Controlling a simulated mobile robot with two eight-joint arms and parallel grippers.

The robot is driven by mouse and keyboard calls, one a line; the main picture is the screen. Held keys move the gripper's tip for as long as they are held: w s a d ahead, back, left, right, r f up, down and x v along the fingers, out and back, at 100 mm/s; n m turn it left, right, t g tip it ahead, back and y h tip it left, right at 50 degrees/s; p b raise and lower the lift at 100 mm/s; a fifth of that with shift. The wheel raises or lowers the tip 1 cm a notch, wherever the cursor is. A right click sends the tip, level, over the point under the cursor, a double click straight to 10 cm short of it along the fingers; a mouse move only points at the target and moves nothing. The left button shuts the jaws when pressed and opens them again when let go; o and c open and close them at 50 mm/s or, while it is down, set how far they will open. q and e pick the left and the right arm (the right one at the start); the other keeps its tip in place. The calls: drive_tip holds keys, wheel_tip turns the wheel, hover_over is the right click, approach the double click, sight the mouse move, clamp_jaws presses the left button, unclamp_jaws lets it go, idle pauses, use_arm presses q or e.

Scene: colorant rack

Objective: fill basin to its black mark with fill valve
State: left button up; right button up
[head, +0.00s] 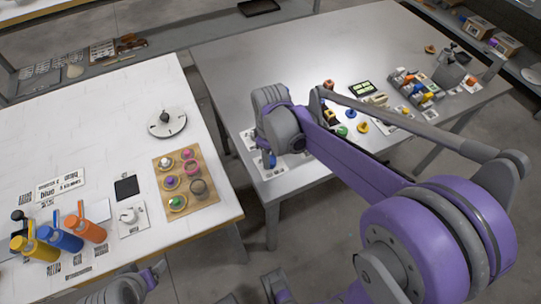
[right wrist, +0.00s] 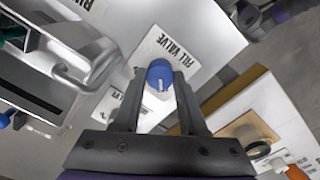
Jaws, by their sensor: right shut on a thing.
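The fill valve is a blue round knob (right wrist: 160,74) with a pale pointer, beside a plate marked FILL VALVE (right wrist: 165,50) in the right wrist view. My right gripper (right wrist: 158,82) is shut on this knob, one finger on each side. In the head view the right gripper (head: 268,158) is at the near left corner of the grey table, with a bit of blue showing. A grey metal basin (right wrist: 50,30) is partly in view at the left of the right wrist view, with a curved spout (right wrist: 90,68) beside it.
The grey table (head: 300,50) holds several coloured knobs and small bottles near my right arm. The white table (head: 90,120) at left holds yellow, blue and orange bottles, a round dial (head: 166,122) and a wooden tray (head: 206,205). A gap separates the tables.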

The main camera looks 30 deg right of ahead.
clamp_jaws()
drive_tip(key=shift+m, duration=2.1)
drive_tip(key=o, duration=1.1)
unclamp_jaws()
drive_tip(key=shift+r, duration=0.1)
wheel_tip(320, 180, up, 11)
drive_tip(key=shift+f+p, duration=0.15)
drive_tip(key=shift+p, duration=0.65)
